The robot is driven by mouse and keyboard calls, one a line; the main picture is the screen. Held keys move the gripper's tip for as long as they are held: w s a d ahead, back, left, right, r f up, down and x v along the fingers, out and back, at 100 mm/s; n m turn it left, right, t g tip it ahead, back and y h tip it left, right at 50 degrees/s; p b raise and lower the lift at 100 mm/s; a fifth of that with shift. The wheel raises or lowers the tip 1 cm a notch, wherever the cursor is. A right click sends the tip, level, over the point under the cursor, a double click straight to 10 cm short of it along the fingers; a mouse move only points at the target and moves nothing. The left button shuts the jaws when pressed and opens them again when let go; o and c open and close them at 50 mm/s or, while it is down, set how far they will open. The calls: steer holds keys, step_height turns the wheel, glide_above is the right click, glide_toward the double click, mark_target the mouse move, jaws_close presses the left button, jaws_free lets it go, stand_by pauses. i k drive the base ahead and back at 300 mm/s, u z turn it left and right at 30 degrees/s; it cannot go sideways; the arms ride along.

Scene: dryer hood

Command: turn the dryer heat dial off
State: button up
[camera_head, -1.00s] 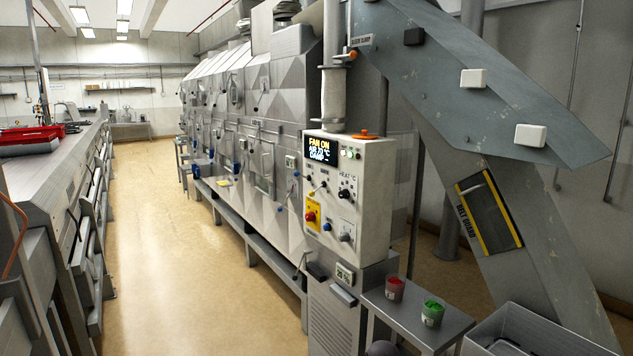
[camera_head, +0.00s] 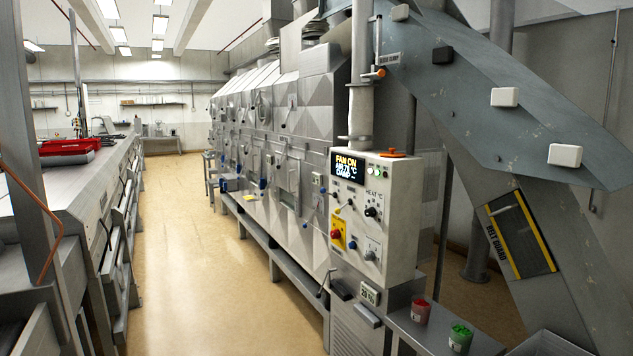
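The dryer control box (camera_head: 400,215) is a pale upright panel on the front end of the dryer. Its display (camera_head: 347,168) reads "FAN ON" with an air temperature line below, partly too small to read. The heat dial (camera_head: 371,212) is a dark knob under the "HEAT °C" label on the right of the panel face. I cannot tell its exact setting. A second knob (camera_head: 370,255) sits below it, and a red knob on a yellow plate (camera_head: 337,235) is to its left. My gripper is not in view.
A grey side table (camera_head: 405,322) with a red cup (camera_head: 421,312) and a green cup (camera_head: 460,338) stands right of the box. The sloping grey chute (camera_head: 480,115) overhangs the right. The tan aisle floor (camera_head: 190,270) is clear; a metal bench (camera_head: 75,205) lines the left.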

mark_target(371, 212)
steer(key=k, duration=0.65)
steer(key=u, duration=0.35)
steer(key=i, duration=1.75)
